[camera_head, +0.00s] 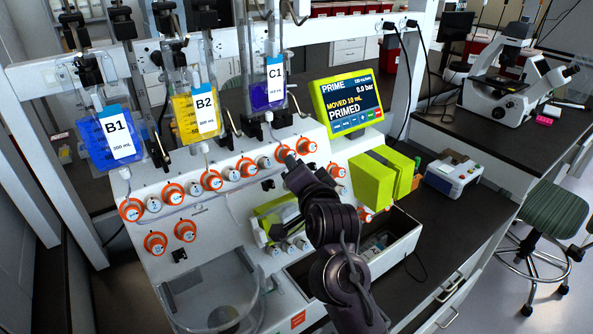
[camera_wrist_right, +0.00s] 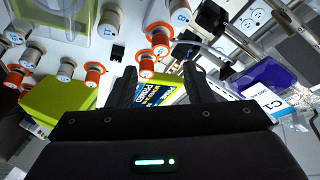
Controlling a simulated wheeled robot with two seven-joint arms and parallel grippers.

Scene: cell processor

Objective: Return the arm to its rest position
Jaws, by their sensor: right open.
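My right arm (camera_head: 335,230) rises from the bottom of the head view in front of the cell processor (camera_head: 225,225). My right gripper (camera_head: 287,158) is at its upper end, close to the row of orange-ringed knobs, and is small and partly hidden there. In the right wrist view the right gripper (camera_wrist_right: 160,85) has its two dark fingers spread apart with nothing held between them. Orange-ringed knobs and the screen show beyond the fingers; I cannot tell whether a finger touches a knob. My left gripper is not in view.
Blue bag B1 (camera_head: 105,140), yellow bag B2 (camera_head: 190,115) and bag C1 (camera_head: 266,95) hang above the panel. The screen (camera_head: 347,102) reads "PRIMED". A green block (camera_head: 372,180) stands right of my arm. A microscope (camera_head: 510,85) and stool (camera_head: 553,215) are farther right.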

